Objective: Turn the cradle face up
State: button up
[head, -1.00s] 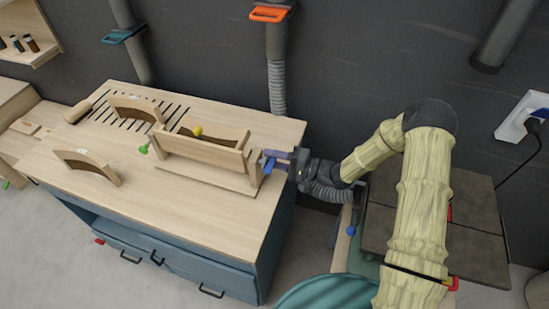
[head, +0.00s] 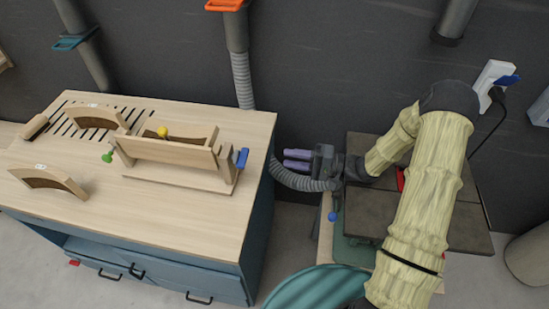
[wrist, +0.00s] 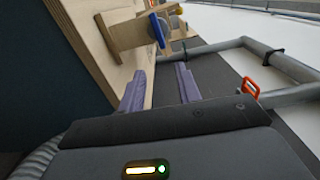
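The wooden cradle (head: 170,150) hangs between two end posts of a stand on the bench top. Its flat long board faces the front, and a curved piece shows behind it. A blue handle (head: 241,158) is on the right end, and it shows in the wrist view (wrist: 158,30). A green knob (head: 108,156) is at the left end and a yellow knob (head: 163,131) behind the board. My gripper (head: 286,160) is off the bench's right edge, apart from the blue handle. Its two purple fingers are spread and empty in the wrist view (wrist: 161,75).
Two curved wooden forms, one at the front left (head: 48,180) and one at the back (head: 97,117), stand on the bench (head: 170,215). A grey hose (head: 300,182) and a dark-topped table (head: 365,215) are near my arm. The bench front right is clear.

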jog(key=d, duration=0.3)
jog(key=shift+s+d, duration=0.2)
